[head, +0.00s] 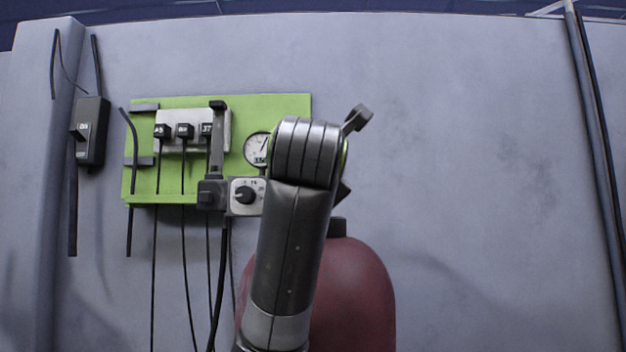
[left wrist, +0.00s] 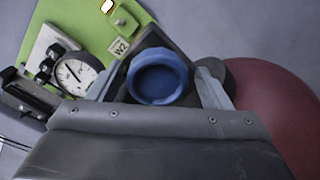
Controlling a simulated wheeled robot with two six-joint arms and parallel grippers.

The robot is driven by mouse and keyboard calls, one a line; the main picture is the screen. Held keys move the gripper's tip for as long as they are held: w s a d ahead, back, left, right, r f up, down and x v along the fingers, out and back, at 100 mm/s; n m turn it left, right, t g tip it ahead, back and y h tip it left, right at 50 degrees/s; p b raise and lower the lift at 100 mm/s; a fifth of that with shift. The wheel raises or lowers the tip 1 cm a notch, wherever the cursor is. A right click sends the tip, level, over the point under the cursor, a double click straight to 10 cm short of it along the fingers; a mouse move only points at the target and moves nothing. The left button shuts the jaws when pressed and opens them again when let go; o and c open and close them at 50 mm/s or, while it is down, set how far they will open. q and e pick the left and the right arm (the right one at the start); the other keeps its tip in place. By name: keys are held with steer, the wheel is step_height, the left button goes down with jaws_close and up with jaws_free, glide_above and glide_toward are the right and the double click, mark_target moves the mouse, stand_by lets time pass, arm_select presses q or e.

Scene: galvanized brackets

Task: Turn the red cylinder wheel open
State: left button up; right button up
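The red cylinder (head: 355,295) stands low in the head view, partly behind my left arm, with a dark neck (head: 337,228) on top. In the left wrist view the red cylinder (left wrist: 270,110) is at the right. A round blue wheel (left wrist: 160,80) shows there in front of a dark block. My left gripper (left wrist: 163,88) has one pale finger on each side of the blue wheel. It looks open, with narrow gaps to the wheel; I cannot tell whether a finger touches. In the head view my arm hides the wheel and the fingertips. My right gripper is not in view.
A green board (head: 285,104) with several labelled plugs, a gauge (head: 257,149) and a dark knob (head: 246,195) is left of my arm. Cables hang below it. A dark box (head: 90,132) is further left. The wall at right is bare up to the pipes (head: 596,130).

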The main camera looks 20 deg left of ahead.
arm_select(q)
steer(key=shift+s, duration=0.1)
steer(key=b+v, duration=1.7)
stand_by(0.4)
steer(key=shift+s+r, duration=0.1)
steer(key=shift+r, duration=0.05)
stand_by(0.4)
